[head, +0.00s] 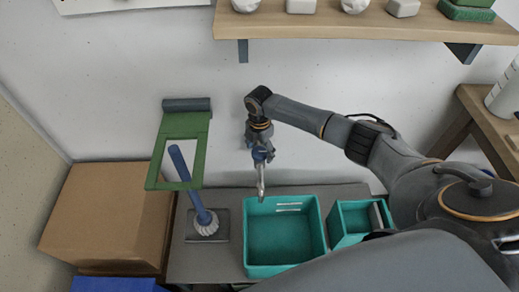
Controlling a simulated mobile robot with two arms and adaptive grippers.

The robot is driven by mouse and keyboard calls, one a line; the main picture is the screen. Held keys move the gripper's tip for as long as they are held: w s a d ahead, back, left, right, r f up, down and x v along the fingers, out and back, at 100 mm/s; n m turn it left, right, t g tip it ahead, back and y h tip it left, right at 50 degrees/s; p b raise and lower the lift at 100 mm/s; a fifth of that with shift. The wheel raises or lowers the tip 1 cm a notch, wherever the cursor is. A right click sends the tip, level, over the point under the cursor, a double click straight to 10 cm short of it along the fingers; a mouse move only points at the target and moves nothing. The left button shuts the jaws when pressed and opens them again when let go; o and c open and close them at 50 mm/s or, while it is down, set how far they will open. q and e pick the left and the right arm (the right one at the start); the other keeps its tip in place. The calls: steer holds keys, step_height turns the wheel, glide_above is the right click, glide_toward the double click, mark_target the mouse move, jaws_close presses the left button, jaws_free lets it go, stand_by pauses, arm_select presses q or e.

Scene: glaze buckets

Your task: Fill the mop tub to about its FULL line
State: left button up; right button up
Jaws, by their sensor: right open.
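The mop tub appears to be the larger teal tub (247,240), which stands on a grey bench top. Pale marks show on its far inner wall; I cannot read them. Its inside looks plain teal, and I cannot make out any water. A silver spout (261,182) with a blue part at its top hangs over the tub's far left corner. No stream shows from it. My right gripper (260,146) is open, pointing down at the top of the spout. Its fingers are small and blur with the blue part, so contact is unclear. My left gripper is out of view.
A smaller teal bin (337,229) stands right of the tub. A blue-handled brush (180,165) stands on a dark pad to the left, before a green frame (154,168). A cardboard box (105,215) is further left. A wooden shelf (330,25) overhangs the back.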

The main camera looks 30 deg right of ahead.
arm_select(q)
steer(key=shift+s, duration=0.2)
arm_select(e)
steer(key=shift+c, duration=1)
steer(key=c, duration=1)
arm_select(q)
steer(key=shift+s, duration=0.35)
